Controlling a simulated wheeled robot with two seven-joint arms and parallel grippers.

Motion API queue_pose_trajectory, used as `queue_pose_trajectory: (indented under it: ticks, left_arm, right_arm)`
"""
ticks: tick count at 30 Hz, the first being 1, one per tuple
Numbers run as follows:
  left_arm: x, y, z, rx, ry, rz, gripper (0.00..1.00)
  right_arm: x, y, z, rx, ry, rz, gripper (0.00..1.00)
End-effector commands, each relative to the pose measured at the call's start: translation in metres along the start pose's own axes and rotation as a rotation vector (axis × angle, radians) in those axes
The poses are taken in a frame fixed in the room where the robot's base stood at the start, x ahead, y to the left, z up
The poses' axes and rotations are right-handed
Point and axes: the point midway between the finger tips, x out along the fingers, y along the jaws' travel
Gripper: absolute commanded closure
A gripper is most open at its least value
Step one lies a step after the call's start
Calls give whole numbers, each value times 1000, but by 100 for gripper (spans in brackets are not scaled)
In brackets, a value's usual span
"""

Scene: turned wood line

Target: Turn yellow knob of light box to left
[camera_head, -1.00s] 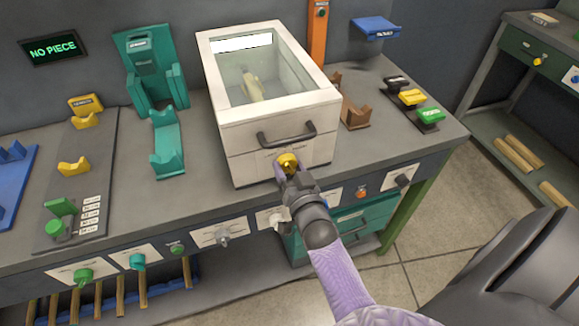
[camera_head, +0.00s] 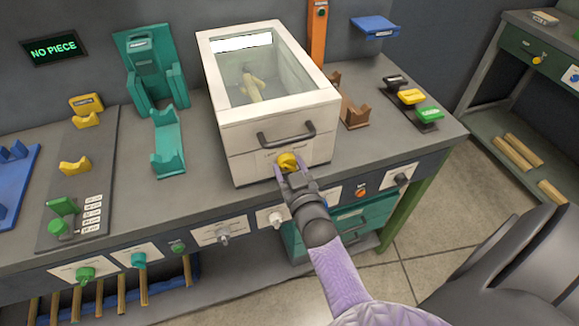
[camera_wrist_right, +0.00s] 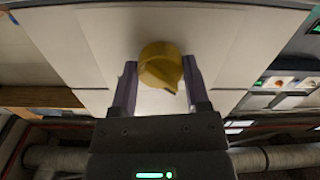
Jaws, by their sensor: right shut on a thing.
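The white light box (camera_head: 280,168) with a glass top stands on the grey bench. Its yellow knob (camera_head: 287,160) is on the front face, below the dark handle (camera_head: 287,135). My right gripper (camera_head: 289,173) reaches the knob from the front. In the right wrist view, the two purple fingers (camera_wrist_right: 158,85) are on either side of the yellow knob (camera_wrist_right: 160,66) and shut on it; its pointer ridge slants to the lower right. A pale wooden piece (camera_head: 252,86) shows through the glass. My left gripper is not in view.
Other knobs and switches line the bench front, including a grey knob (camera_head: 223,236) and an orange button (camera_head: 361,191). A teal cradle (camera_head: 168,143) stands left of the box, a brown cradle (camera_head: 353,112) right of it. Free bench surface lies in front of the teal cradle.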

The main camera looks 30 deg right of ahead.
Motion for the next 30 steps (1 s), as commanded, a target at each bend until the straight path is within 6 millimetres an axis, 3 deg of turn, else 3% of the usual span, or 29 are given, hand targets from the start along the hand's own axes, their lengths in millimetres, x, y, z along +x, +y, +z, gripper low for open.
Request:
queue_pose_trajectory:
  ticks: [25,26,30]
  left_arm:
    - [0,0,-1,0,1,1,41]
    - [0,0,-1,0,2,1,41]
    - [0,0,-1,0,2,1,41]
  right_arm:
    - [-1,0,3,-66,-9,-1,99]
    - [-1,0,3,-66,-9,-1,36]
    - [-1,0,2,-66,-6,-1,6]
